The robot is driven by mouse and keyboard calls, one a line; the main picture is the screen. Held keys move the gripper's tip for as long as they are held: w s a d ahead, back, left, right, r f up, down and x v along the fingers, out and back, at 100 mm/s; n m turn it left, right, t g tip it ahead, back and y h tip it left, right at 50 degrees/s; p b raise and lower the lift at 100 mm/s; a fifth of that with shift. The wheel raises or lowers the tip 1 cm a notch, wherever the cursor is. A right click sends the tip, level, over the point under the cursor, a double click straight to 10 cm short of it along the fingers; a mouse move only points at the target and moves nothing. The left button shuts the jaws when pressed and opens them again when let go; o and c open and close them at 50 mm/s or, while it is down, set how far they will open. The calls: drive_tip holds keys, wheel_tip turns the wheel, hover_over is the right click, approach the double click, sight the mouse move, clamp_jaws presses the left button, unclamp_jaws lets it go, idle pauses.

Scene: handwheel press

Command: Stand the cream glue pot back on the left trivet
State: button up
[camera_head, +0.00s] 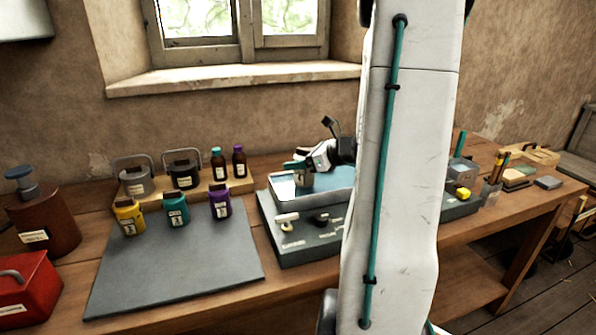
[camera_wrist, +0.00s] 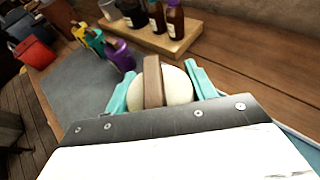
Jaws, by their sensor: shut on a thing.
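The cream glue pot (camera_wrist: 176,88) shows from above in the wrist view as a round cream top with a brown bar across it. My gripper (camera_wrist: 160,82) has one teal finger on each side of the pot and is shut on it. In the head view my gripper (camera_head: 299,165) is above the light-blue tray of the grey unit, with part of the pot (camera_head: 304,181) showing below the fingers. I cannot tell whether the pot's base touches anything. I cannot make out the left trivet; my arm covers part of the bench.
Yellow (camera_head: 129,217), teal (camera_head: 176,210) and purple (camera_head: 220,204) jars stand at the back of a grey mat (camera_head: 175,265). Behind them a wooden board (camera_head: 240,186) bears two handled pots and two bottles. The light-blue tray (camera_head: 336,193) tops the grey unit (camera_head: 310,250). The mat's front is clear.

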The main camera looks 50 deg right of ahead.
drive_tip(key=shift+w+d, duration=0.15)
drive_tip(key=shift+w, duration=0.15)
drive_tip(key=shift+f, duration=1.75)
drive_tip(key=shift+f, duration=0.1)
drive_tip(key=o, duration=1.4)
